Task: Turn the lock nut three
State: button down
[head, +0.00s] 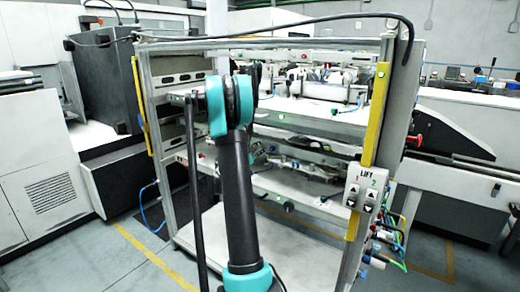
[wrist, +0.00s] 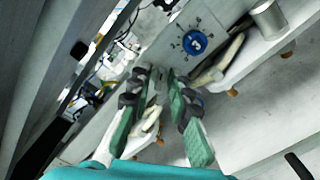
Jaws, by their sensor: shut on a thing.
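A round blue disc with a white 3 (wrist: 194,43) sits on a grey plate in the wrist view, with small dark marks around it. My gripper (wrist: 157,76) has green-padded fingers and dark tips. It is shut on a small grey part, mostly hidden between the fingers, just left of and below the blue disc. I cannot tell for sure whether this part is lock nut three. In the head view my arm (head: 232,165) reaches into the frame of the machine, and my gripper is hidden there.
A metal cylinder (wrist: 268,18) stands beside the plate in the wrist view. In the head view, a yellow-edged post (head: 377,115) with a LIFT panel (head: 363,195) stands at right. Shelves (head: 300,180) hold mechanisms. Cables hang at the lower right.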

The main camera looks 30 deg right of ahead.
jog(key=m, duration=1.2)
jog(key=shift+f, duration=0.15)
jog(key=shift+s, duration=0.1)
dwell(0.5)
jog(key=c, duration=1.7)
grip_release()
jog(key=shift+a, duration=0.15)
jog(key=v, duration=1.1)
jog(key=shift+s+a, duration=0.15)
jog(key=shift+a, duration=0.15)
